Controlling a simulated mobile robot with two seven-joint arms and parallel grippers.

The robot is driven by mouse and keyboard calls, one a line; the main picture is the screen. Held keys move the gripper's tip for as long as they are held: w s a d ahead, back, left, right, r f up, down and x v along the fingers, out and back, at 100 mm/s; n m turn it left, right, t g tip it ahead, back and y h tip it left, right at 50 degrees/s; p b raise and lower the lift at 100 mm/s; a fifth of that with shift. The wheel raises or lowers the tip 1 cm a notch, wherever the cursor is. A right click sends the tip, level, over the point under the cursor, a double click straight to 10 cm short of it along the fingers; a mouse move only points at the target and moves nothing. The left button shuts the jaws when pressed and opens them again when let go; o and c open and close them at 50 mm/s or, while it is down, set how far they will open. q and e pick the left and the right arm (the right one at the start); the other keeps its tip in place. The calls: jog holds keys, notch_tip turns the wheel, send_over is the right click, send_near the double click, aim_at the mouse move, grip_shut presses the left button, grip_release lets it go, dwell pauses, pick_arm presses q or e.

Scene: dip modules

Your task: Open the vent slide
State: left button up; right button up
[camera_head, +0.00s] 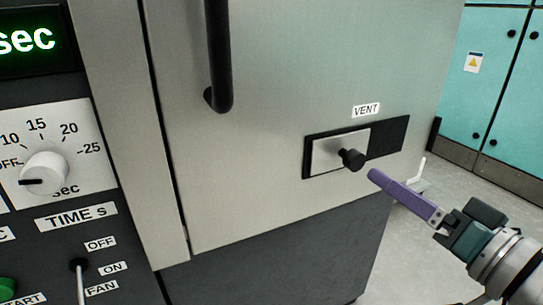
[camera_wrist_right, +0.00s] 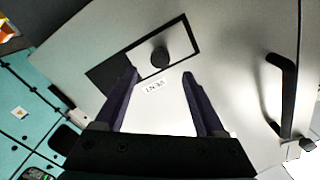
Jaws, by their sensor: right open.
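The vent slide (camera_head: 327,155) is a pale metal plate in a black-framed slot, below a VENT label (camera_head: 366,110) on the grey door. It covers the left part of the slot; the right part (camera_head: 388,142) is dark. A black knob (camera_head: 353,159) sticks out near the plate's right edge. In the right wrist view the knob (camera_wrist_right: 160,57) shows just beyond and between the fingertips. My right gripper (camera_head: 376,177) has purple fingers, just right of and below the knob, not touching it. In the wrist view the right gripper (camera_wrist_right: 160,77) is open and empty. My left gripper is out of view.
A black door handle (camera_head: 219,60) hangs above left of the slide. A control panel with a white timer dial (camera_head: 44,173) and a fan switch (camera_head: 80,275) is at the left. Teal cabinets (camera_head: 492,75) stand behind at right, with open floor before them.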

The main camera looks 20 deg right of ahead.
aim_at(359, 162)
jog(key=w+b, duration=0.1)
jog(key=w, duration=0.4)
jog(key=w+b, duration=0.1)
jog(key=w, duration=0.2)
jog(key=shift+w+a+b, duration=0.3)
grip_shut()
dwell(1.0)
